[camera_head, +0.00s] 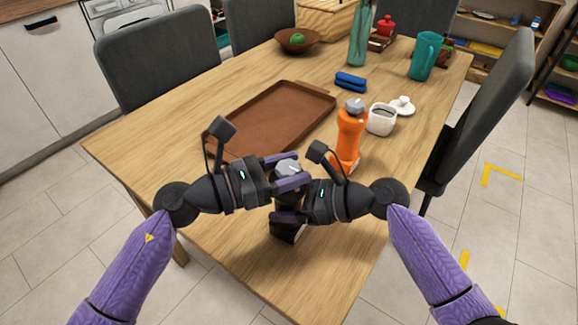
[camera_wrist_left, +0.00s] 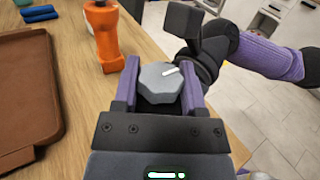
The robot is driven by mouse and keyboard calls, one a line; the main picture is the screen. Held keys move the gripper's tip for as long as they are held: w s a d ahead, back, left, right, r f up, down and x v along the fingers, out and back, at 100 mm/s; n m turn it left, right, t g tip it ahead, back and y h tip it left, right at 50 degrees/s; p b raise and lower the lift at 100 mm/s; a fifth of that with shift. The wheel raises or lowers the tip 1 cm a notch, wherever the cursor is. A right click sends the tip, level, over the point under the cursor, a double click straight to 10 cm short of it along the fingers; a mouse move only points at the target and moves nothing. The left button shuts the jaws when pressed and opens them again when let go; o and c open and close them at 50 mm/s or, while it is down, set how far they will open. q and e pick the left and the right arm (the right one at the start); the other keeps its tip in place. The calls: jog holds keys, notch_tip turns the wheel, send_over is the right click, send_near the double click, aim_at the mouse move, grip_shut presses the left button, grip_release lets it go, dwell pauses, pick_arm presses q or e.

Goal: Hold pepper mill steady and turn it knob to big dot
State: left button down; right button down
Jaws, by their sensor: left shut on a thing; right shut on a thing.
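The pepper mill (camera_head: 288,232) stands upright near the table's front edge, with a dark body and a grey faceted knob (camera_head: 287,167) on top. My left gripper (camera_head: 287,175) is shut on the knob from the left, at the top. In the left wrist view the knob (camera_wrist_left: 159,84) sits between the purple fingers, its white pointer line (camera_wrist_left: 172,72) aimed to the upper right. My right gripper (camera_head: 288,207) is lower and shut on the mill's body from the right. The fingers hide much of the body. I cannot make out any dot marks.
A brown tray (camera_head: 270,118) lies behind my left gripper. A grey chair (camera_head: 483,110) stands at the right.

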pick_arm(q)
jog(key=shift+m+g+h, duration=0.35)
jog(key=shift+m+g, duration=0.95)
jog(key=shift+g, duration=0.7)
jog(key=shift+m+g+h, duration=0.35)
jog(key=shift+m+g, duration=0.95)
jog(key=shift+g, duration=1)
jog(key=shift+c, duration=0.7)
grip_release()
jog(key=w+a, duration=0.1)
jog(key=a, duration=1.1)
pick_arm(e)
grip_release()
